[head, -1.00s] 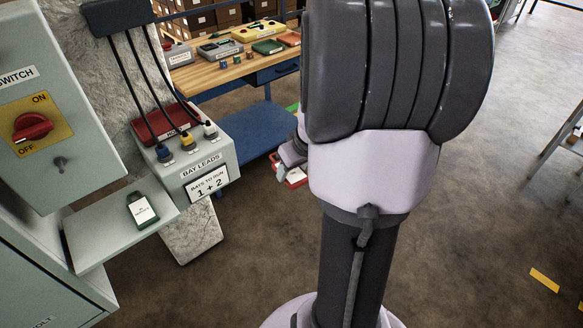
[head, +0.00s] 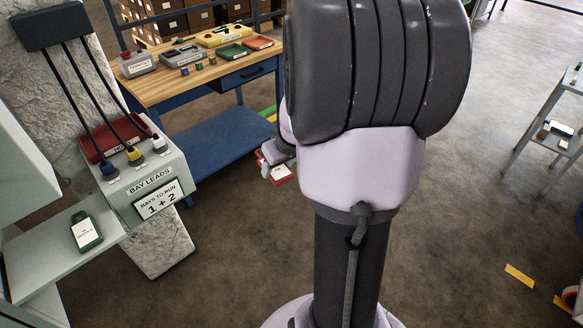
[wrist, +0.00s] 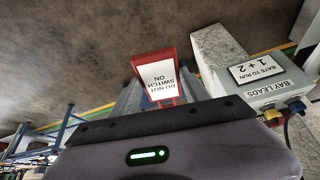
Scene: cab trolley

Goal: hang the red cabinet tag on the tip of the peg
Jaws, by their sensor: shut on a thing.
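The red cabinet tag (wrist: 169,53) has a white label reading "DO NOT SWITCH ON", upside down in the wrist view. In the head view the tag (head: 279,174) shows small, just below my gripper (head: 273,153), partly behind my arm and clear of the furniture. The peg is not in view now. Only a bare part of the grey cabinet (head: 22,165) shows at the left edge.
A green tag (head: 86,231) lies on a grey shelf (head: 45,262). The bay leads box (head: 170,165) stands beside it, cables running up. A workbench (head: 165,88) is behind, a trolley (head: 545,125) at the right. The floor between is mostly clear.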

